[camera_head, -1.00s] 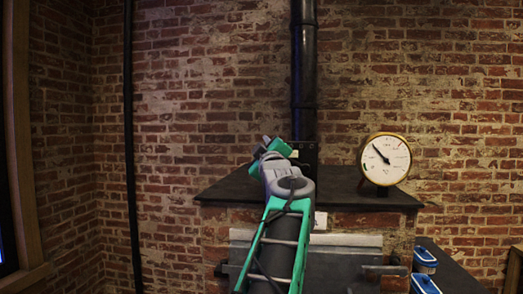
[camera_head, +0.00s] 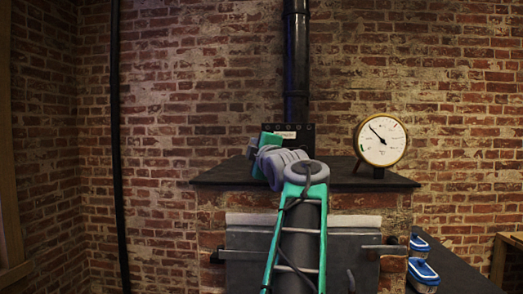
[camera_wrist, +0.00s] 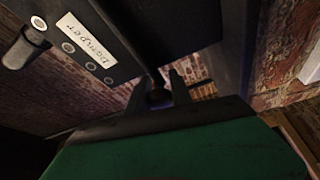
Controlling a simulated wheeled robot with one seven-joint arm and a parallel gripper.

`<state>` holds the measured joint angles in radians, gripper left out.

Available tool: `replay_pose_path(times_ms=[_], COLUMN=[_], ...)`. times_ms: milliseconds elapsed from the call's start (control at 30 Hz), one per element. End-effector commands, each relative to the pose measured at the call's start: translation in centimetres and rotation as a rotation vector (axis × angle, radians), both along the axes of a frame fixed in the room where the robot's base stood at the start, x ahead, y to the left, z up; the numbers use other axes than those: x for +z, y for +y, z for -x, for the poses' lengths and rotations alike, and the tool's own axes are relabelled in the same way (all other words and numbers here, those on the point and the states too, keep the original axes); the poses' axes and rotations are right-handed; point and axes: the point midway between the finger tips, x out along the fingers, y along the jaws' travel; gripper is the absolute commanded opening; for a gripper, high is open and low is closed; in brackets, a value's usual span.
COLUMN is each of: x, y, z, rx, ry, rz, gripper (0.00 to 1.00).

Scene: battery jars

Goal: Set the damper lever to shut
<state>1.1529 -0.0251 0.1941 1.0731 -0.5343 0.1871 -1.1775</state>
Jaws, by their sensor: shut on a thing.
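The damper housing (camera_head: 305,138) is a dark bolted plate with a white label, at the foot of the black flue pipe. My gripper (camera_wrist: 166,82) is shut on a dark round knob (camera_wrist: 158,97), which I take for the damper lever's end. The lever's shaft and angle are mostly hidden. In the head view my gripper (camera_head: 262,146) is at the left of the housing, its fingers hidden behind my wrist.
A short dark peg (camera_wrist: 26,48) sticks out near the label. A round brass-rimmed gauge (camera_head: 381,141) stands on the stove top (camera_head: 225,176), right of the flue pipe (camera_head: 296,65). Blue-and-white containers (camera_head: 423,272) stand at lower right. The wall behind is brick.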

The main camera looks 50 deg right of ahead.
Motion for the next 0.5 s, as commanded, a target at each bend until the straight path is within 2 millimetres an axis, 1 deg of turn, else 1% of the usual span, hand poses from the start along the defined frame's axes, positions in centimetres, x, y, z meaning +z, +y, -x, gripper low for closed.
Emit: replay_pose_path(times_ms=[33,233,267,500], x=[-0.36,-0.46,-0.48,-0.34], y=[-0.06,-0.13,-0.15,-0.21], z=[-0.11,-0.07,-0.06,0.07], rx=[0.002,0.001,0.001,-0.001], ry=[0.006,0.007,0.006,0.005], rz=[-0.004,-0.006,-0.007,-0.005], gripper=[0.0,0.0,0.29,0.48])
